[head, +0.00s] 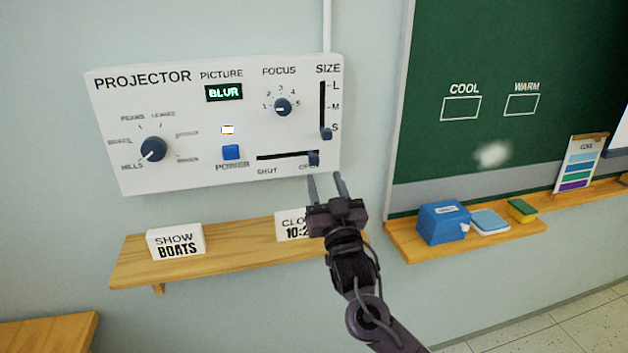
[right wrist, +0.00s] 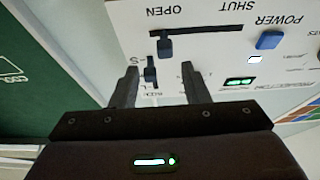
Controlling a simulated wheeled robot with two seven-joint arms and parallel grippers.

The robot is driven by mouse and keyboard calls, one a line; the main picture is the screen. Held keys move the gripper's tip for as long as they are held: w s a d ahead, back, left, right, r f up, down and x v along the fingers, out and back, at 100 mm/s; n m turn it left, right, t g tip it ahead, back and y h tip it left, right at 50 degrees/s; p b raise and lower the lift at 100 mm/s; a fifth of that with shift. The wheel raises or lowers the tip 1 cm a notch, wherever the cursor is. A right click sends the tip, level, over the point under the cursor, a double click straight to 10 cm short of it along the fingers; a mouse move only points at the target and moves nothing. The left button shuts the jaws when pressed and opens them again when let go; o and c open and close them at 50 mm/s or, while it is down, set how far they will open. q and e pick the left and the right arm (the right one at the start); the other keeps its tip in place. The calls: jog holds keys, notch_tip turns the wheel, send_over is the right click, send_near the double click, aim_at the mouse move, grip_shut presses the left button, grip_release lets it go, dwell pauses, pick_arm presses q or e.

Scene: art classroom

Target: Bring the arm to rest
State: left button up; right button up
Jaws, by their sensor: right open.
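My right gripper (head: 325,178) is open with nothing between its fingers, just below the lower right corner of the white projector panel (head: 215,187). In the right wrist view the open fingers (right wrist: 159,68) point at the panel, which appears upside down. The shutter slider knob (head: 313,159) is at the OPEN end; it also shows in the right wrist view (right wrist: 164,46). The size slider knob (head: 326,133) is at S and appears between the fingers in the right wrist view (right wrist: 150,70). I cannot tell any contact. My left gripper is not in view.
A wooden shelf (head: 235,247) under the panel holds a SHOW BOATS sign (head: 176,242) and a clock card (head: 291,226), partly behind my gripper. A ledge at right holds a blue box (head: 443,222). The picture display (head: 224,92) reads BLUR.

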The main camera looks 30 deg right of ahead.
jog(key=s+a+f+n+g+y, duration=0.1)
jog(key=s+a+f+g+y, duration=0.2)
jog(key=f, duration=0.5)
jog(key=s+a+f+n+g+y, duration=0.1)
jog(key=s+a+f+g, duration=0.2)
jog(key=a+f+g, duration=0.35)
jog(key=s+a+f+n+g+y, duration=0.1)
jog(key=s+a+f+n+g, duration=0.2)
jog(key=s+f, duration=0.5)
jog(key=s+a+f+g+y, duration=0.15)
jog(key=s+f+g, duration=0.35)
jog(key=s, duration=0.7)
notch_tip(320, 180, down, 29)
jog(key=s+g, duration=0.2)
jog(key=s, duration=0.1)
jog(key=s+d+f+g, duration=0.1)
jog(key=s+d+f, duration=0.2)
jog(key=s+f, duration=1.4)
jog(key=shift+s+f+n, duration=0.15)
jog(key=shift+s+n, duration=0.15)
jog(key=shift+s, duration=0.45)
